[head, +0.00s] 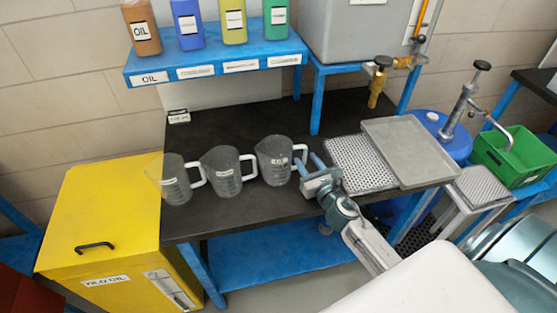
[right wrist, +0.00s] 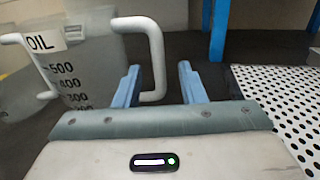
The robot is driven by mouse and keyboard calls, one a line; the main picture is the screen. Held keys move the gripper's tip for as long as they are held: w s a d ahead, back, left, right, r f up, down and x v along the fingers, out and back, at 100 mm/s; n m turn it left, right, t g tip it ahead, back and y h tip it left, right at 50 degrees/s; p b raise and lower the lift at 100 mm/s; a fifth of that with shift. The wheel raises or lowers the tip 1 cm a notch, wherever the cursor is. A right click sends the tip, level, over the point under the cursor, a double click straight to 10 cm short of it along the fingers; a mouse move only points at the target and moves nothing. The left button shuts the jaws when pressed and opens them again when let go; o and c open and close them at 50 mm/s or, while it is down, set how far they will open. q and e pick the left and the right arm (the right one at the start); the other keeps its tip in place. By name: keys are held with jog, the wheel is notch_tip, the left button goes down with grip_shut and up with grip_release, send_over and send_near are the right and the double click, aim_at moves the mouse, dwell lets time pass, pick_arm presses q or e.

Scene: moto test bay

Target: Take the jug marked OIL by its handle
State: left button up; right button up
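Three clear grey jugs with white handles stand in a row on the black bench. The right-hand jug (head: 275,162) is marked OIL; this jug (right wrist: 85,75) fills the left of the right wrist view, with its label and measuring numbers showing. Its white handle (right wrist: 153,60) points right, and its upright bar appears between the fingertips of my right gripper (right wrist: 160,85). My right gripper (head: 312,168) is open, with a gap between the bar and the right finger; contact with the left finger is unclear. My left gripper is not in view.
The middle jug (head: 222,172) and left jug (head: 178,180) stand close by on the left. A perforated plate (head: 358,165) and grey tray (head: 412,150) lie to the right. A blue shelf (head: 215,62) with several bottles is above. A yellow cabinet (head: 105,220) stands left.

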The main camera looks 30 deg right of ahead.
jog(key=w, duration=0.4)
jog(key=shift+d+p, duration=0.1)
jog(key=shift+p, duration=0.3)
jog(key=shift+c, duration=0.5)
grip_shut()
jog(key=shift+r, duration=0.15)
